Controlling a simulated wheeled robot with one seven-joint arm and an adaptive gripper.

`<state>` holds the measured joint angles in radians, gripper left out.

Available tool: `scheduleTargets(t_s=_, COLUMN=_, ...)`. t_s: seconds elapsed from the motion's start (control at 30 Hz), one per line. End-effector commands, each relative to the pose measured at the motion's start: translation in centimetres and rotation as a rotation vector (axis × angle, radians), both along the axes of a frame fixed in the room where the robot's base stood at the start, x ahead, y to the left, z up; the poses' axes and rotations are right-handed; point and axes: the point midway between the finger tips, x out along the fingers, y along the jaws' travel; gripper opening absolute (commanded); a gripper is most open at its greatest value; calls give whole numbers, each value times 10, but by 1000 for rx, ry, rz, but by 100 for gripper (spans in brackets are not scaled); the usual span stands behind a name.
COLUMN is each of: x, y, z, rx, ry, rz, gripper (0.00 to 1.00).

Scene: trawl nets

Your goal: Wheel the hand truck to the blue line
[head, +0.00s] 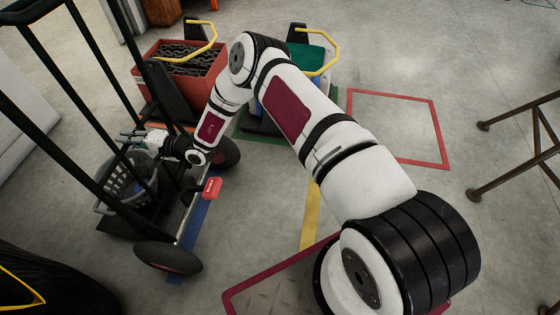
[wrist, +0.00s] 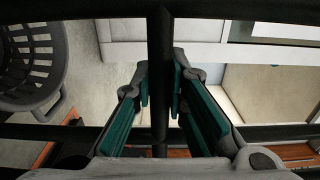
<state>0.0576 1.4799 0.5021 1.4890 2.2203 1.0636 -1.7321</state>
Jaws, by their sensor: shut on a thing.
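The hand truck (head: 85,170) stands at the left of the head view, with a dark tubular frame, two black wheels (head: 168,258) and a red part (head: 212,187) by its axle. A grey basket (head: 108,192) rides low on it. The blue line (head: 201,222) on the floor runs close beside the axle, partly hidden by the truck. My gripper (head: 130,141) reaches in among the frame bars. In the wrist view, its teal-padded fingers (wrist: 161,78) are shut on a dark upright bar of the truck. The basket also shows in the wrist view (wrist: 35,50).
A red crate (head: 180,72) of dark chain and a blue-green bin (head: 300,72) stand behind, with yellow handles. Red floor outlines (head: 437,125) and a yellow line (head: 311,215) lie to the right. A brown metal frame (head: 510,170) is at far right. Open floor lies between.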

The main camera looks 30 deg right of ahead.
Motion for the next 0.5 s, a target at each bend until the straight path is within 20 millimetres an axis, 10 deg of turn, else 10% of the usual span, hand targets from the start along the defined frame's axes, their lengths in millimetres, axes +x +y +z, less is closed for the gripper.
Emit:
scheduleTargets(t_s=0.17, x=-3, y=-1, z=-7, rx=-10, ry=13, rz=1, gripper=0)
scheduleTargets(t_s=0.2, x=-3, y=-1, z=-7, rx=-9, ry=12, rz=1, gripper=22)
scheduleTargets(t_s=0.3, x=-2, y=-1, z=-5, rx=-8, ry=10, rz=1, gripper=40)
scheduleTargets(t_s=0.5, x=-1, y=0, z=-2, rx=-4, ry=4, rz=1, gripper=40)
